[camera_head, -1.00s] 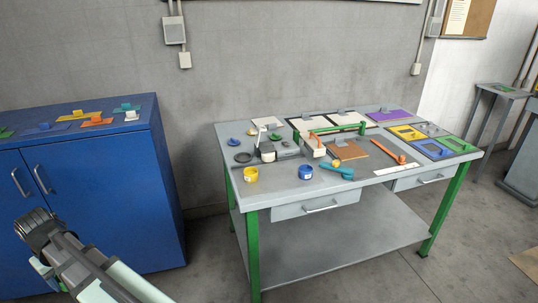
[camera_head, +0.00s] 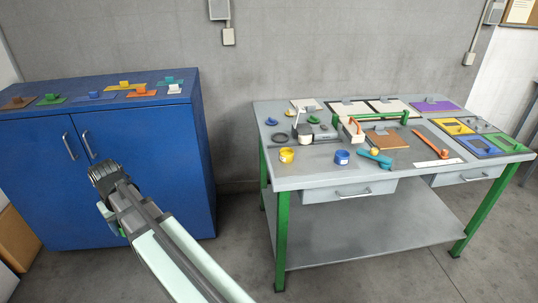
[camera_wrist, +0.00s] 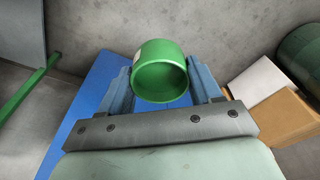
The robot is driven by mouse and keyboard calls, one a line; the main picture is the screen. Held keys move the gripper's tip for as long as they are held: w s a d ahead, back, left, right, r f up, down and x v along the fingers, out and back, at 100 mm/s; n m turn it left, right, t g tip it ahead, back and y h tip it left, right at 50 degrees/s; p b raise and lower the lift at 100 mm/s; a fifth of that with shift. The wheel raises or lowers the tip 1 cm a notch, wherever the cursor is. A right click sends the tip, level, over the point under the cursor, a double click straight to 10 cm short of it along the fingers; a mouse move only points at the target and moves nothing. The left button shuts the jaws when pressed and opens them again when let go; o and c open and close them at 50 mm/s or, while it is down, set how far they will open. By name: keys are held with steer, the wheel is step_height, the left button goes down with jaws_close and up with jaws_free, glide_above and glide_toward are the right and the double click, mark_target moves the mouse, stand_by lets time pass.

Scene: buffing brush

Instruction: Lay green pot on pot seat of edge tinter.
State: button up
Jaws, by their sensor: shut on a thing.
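The green pot (camera_wrist: 158,55), a short round cup with a pale label patch, sits between the two blue-grey fingers of my gripper (camera_wrist: 161,82) in the wrist view. The fingers are shut on its sides, and its open mouth faces the wrist camera. In the head view my arm is at the lower left, in front of the blue cabinet and well away from the table; the pot is mostly hidden there. A small dark device with a pale raised lever (camera_head: 301,130), on the table's left half, may be the edge tinter; its pot seat is too small to make out.
The grey worktable (camera_head: 310,172) with green legs carries a yellow pot (camera_head: 287,155), a blue pot (camera_head: 342,157), a teal tool (camera_head: 375,158), an orange-handled tool (camera_head: 444,152) and several coloured trays. The blue cabinet (camera_head: 150,165) has coloured pieces on top. Floor shows between cabinet and table.

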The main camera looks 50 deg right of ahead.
steer(key=s+d+r+m, duration=0.45)
steer(key=s+d, duration=0.45)
steer(key=d, duration=1.4)
steer(key=s+d+r+m+g+h, duration=0.1)
steer(key=s+d+r+m, duration=0.45)
steer(key=d, duration=1.65)
steer(key=s+d+r+m, duration=0.1)
steer(key=s+d+m, duration=0.4)
steer(key=s+d, duration=1.25)
steer(key=shift+w+d+f+m+g, duration=0.1)
steer(key=shift+w+d+f+m, duration=0.7)
steer(key=shift+f, duration=0.95)
steer(key=shift+w+d+f+m+g, duration=0.1)
steer(key=shift+w+d+f+m, duration=0.7)
steer(key=shift+f, duration=0.95)
steer(key=shift+w+d+f+m+g, duration=0.1)
steer(key=shift+w+d+f+m, duration=0.7)
steer(key=shift+f, duration=0.95)
steer(key=shift+w+d+f, duration=0.1)
steer(key=shift+w+d, duration=0.05)
steer(key=shift+w, duration=0.05)
steer(key=o, duration=1.1)
